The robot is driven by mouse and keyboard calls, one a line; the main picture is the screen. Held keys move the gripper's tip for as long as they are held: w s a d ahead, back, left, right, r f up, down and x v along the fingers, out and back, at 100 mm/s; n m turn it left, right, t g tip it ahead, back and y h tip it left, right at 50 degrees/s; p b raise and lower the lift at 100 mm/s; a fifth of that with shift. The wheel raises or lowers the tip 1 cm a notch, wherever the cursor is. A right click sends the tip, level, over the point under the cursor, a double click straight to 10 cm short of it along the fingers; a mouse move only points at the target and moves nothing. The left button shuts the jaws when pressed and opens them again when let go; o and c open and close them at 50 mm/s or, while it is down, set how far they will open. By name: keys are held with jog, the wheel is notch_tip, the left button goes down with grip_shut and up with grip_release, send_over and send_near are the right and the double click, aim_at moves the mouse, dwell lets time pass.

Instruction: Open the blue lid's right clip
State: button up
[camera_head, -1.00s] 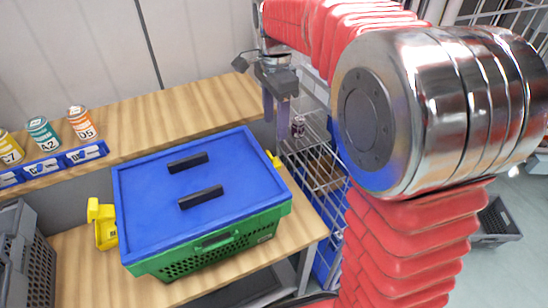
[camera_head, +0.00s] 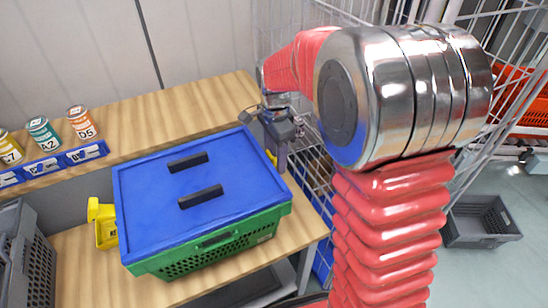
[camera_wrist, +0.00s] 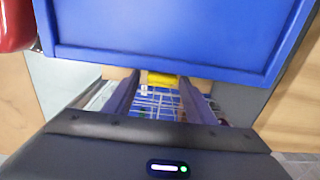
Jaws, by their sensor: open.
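A green crate (camera_head: 200,262) with a flat blue lid (camera_head: 160,205) stands on the wooden table. The lid carries two black handles and appears closed. A yellow clip (camera_head: 102,224) sticks out at the crate's left side. The right clip (camera_head: 271,158) is a small yellow piece at the right edge, mostly hidden by my gripper. In the wrist view the yellow clip (camera_wrist: 163,80) shows just below the lid's edge (camera_wrist: 170,60), between my fingers. My gripper (camera_head: 281,168) points down beside the lid's right edge. Its fingers are open, and I see nothing held between them (camera_wrist: 160,97).
A wire cage cart (camera_head: 318,185) stands right of the table, below my gripper. Several paint cans (camera_head: 42,133) and a blue label rail (camera_head: 50,166) are at the back left. A grey crate (camera_head: 27,260) is at the left. Another grey crate (camera_head: 482,222) lies on the floor.

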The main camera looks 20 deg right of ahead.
jog(key=shift+f, duration=0.35)
jog(key=shift+c, duration=0.3)
jog(key=c, duration=0.9)
jog(key=shift+a, duration=0.25)
jog(key=shift+c, duration=0.4)
jog(key=shift+d, duration=0.25)
jog(key=shift+c, duration=0.2)
